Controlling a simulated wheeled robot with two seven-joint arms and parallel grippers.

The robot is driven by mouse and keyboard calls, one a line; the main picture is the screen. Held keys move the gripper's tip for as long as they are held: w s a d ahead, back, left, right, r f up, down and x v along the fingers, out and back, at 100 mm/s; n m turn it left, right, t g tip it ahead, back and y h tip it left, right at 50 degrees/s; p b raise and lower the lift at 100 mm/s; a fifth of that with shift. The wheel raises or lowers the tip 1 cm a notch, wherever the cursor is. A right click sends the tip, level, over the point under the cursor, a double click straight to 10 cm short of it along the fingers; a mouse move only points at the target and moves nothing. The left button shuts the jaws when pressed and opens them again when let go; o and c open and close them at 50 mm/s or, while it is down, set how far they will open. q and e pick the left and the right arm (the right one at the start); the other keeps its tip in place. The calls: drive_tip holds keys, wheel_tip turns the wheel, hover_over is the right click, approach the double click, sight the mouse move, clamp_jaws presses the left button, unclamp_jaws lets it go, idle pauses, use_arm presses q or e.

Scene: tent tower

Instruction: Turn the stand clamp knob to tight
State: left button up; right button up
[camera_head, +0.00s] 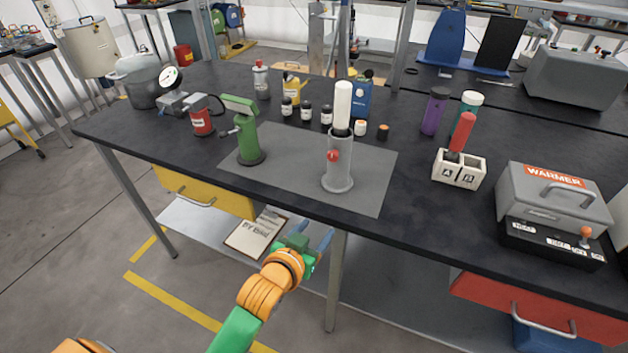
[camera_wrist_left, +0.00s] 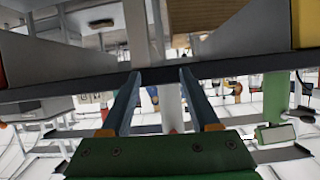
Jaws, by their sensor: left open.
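The grey cylindrical stand (camera_head: 340,172) stands upright on the grey mat (camera_head: 377,190), with a white tube (camera_head: 342,104) rising from its top. The red clamp knob (camera_head: 333,155) is on the side of the stand that faces me. How tight it is cannot be told. My left gripper (camera_head: 314,230) is open and empty, in front of the table edge and below the tabletop, apart from the stand. In the left wrist view, its two blue fingers (camera_wrist_left: 160,76) are spread, with the dark table edge beyond them. My right gripper is not in view.
A green stand (camera_head: 249,140) is left of the grey one on the mat. Several bottles stand behind. A white A/B block (camera_head: 459,169) holds a red-handled tool, and a warmer (camera_head: 553,200) sits at the right. The table edge (camera_head: 300,212) lies between my gripper and the stand.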

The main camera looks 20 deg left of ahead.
sight(332, 158)
use_arm(q)
wheel_tip(332, 158, up, 12)
drive_tip(key=w+t, duration=0.2)
drive_tip(key=t, duration=0.3)
drive_tip(key=shift+n, duration=0.4)
drive_tip(key=w, duration=0.7)
drive_tip(key=shift+w+a+r, duration=0.15)
drive_tip(key=shift+a+r, duration=0.05)
clamp_jaws()
